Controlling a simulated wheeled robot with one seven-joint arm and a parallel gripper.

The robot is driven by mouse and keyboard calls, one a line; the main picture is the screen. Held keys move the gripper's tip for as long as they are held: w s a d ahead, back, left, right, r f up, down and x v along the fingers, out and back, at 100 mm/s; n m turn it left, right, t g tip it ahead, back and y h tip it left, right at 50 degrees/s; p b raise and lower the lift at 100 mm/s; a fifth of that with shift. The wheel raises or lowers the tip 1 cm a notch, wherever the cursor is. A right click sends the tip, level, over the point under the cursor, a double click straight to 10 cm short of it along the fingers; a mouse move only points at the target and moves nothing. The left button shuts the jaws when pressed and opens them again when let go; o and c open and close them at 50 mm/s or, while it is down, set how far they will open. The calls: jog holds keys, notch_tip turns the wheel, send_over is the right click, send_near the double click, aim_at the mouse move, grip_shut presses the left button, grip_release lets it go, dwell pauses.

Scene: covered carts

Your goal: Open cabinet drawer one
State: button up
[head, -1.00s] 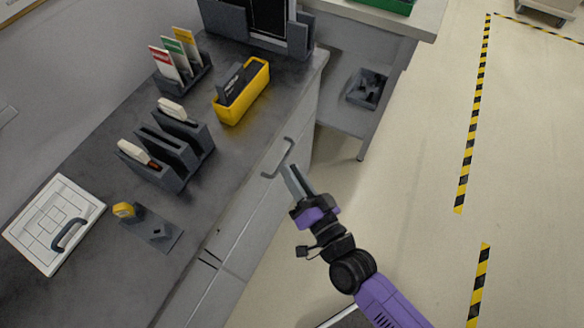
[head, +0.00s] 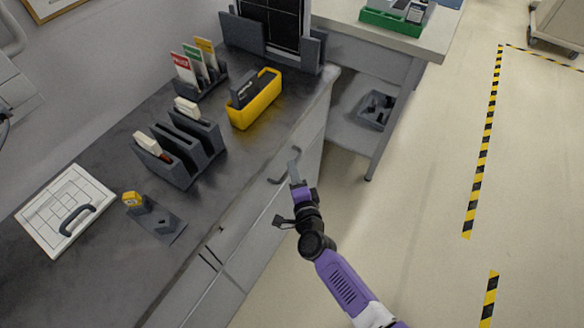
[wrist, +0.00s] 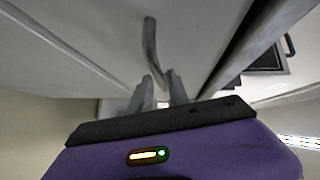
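The grey cabinet front (head: 262,228) runs below the dark worktop. A grey bar handle (head: 275,181) sits on the drawer front near the far end; the drawer looks closed. The handle also shows in the wrist view (wrist: 150,42), running down toward the fingers.
The worktop (head: 110,190) carries a yellow bin (head: 254,103), dark holders (head: 180,150) and a white panel with a handle (head: 50,215). A side table (head: 345,45) with a green tray (head: 395,20) stands beyond the cabinet.

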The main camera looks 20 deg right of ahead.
jog(key=shift+x, duration=1.2)
grip_shut()
dwell(0.6)
